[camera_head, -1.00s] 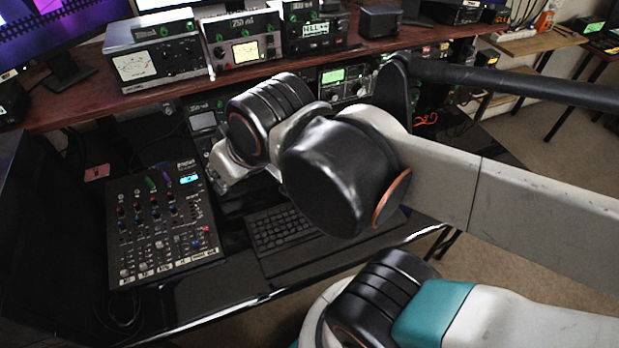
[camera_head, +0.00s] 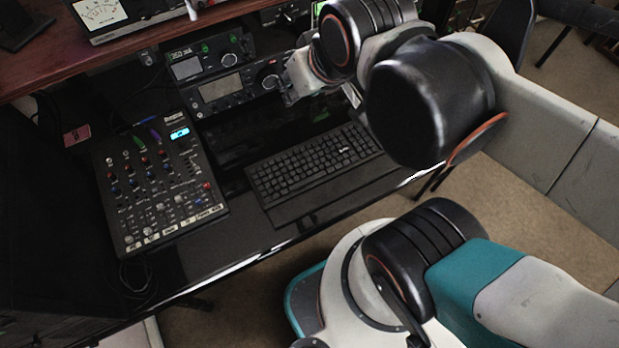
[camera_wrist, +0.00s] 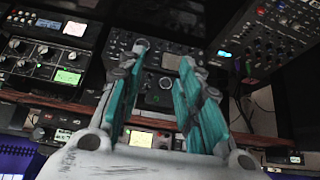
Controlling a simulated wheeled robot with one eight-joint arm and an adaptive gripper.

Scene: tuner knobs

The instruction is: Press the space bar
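A black keyboard (camera_head: 310,165) lies on the dark desk, in the middle of the head view. Its right end is partly covered by my arm. The space bar is on its near side but too dark to pick out clearly. My gripper (camera_wrist: 163,54) shows in the wrist view with its two teal-padded fingers spread and nothing between them. It faces radio gear, and the keyboard is not recognisable in that view. In the head view my wrist is above and beyond the keyboard's far edge, apart from it, and the fingers are not clearly seen.
A mixer (camera_head: 160,185) with knobs and a lit blue display lies left of the keyboard. Stacked radio units (camera_head: 222,88) stand behind it, under a red-brown shelf (camera_head: 90,57). A pink card (camera_head: 77,135) lies at the far left. Bare desk lies before the keyboard.

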